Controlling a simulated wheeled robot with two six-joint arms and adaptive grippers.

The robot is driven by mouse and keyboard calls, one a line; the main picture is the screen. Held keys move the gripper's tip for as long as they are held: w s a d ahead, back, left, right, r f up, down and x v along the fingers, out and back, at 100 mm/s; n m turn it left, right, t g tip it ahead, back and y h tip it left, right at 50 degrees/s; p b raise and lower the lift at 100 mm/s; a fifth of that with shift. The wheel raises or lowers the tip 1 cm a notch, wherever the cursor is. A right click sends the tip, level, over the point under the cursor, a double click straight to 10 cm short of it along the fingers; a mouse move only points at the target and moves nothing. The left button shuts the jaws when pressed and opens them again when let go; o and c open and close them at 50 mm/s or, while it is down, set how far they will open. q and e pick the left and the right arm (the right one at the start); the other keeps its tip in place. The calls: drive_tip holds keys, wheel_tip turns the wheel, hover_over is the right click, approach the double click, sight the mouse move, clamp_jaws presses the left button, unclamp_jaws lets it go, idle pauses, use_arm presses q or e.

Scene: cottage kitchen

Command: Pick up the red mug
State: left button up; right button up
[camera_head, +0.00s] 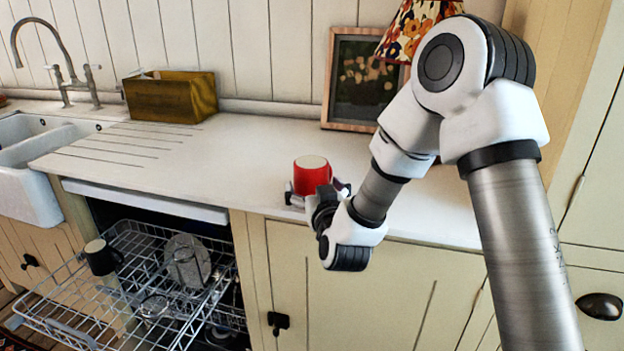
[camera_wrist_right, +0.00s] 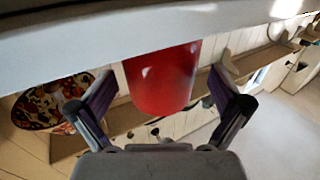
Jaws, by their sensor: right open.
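The red mug (camera_head: 311,178) stands upright on the white countertop near its front edge. It also shows in the right wrist view (camera_wrist_right: 163,78), centred between my fingers. My right gripper (camera_head: 316,190) is open at the counter's front edge, with one finger showing to each side of the mug. In the right wrist view my right gripper (camera_wrist_right: 160,84) has its two fingers spread wide, with gaps between them and the mug. I cannot tell how far the mug sits between the fingers. My left gripper is not in view.
A framed picture (camera_head: 358,83) and a floral lampshade (camera_head: 411,27) stand behind my right arm. A wooden box (camera_head: 168,97) sits at the back left beside the sink (camera_head: 32,166). The open dishwasher rack (camera_head: 95,314) holds a black mug (camera_head: 100,257). The counter left of the mug is clear.

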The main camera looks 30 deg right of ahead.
drive_tip(key=x, duration=0.3)
drive_tip(key=shift+a, duration=0.1)
drive_tip(key=shift+c, duration=1.1)
drive_tip(key=c, duration=1.1)
